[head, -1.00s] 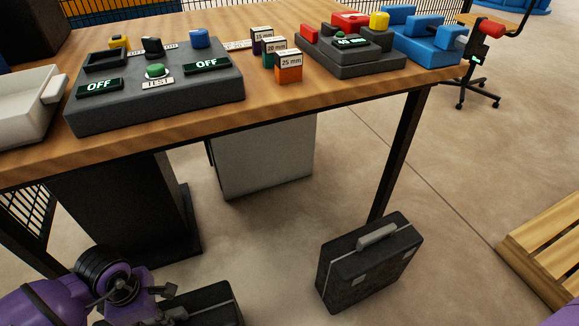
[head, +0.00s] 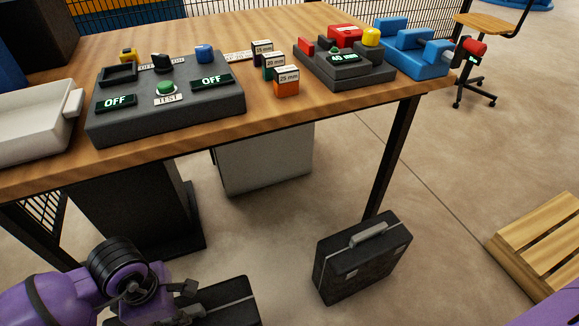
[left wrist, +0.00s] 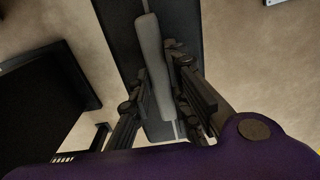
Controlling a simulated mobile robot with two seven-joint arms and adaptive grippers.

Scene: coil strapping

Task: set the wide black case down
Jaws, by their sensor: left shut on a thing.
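A wide black case (head: 225,300) shows at the bottom edge of the head view, partly cut off and partly behind my left arm. Its top and grey handle (left wrist: 150,50) fill the middle of the left wrist view. My left gripper (left wrist: 158,82) is shut on the handle, with a finger on each side. In the head view the left gripper (head: 182,298) is low at the left, over the case. I cannot tell whether the case touches the floor. My right gripper is not in view.
Another black case (head: 362,260) with a grey handle stands on the floor near the table leg (head: 392,155). A wooden pallet (head: 545,245) lies at the right. The wooden table (head: 225,130) carries several devices. Bare floor lies between the two cases.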

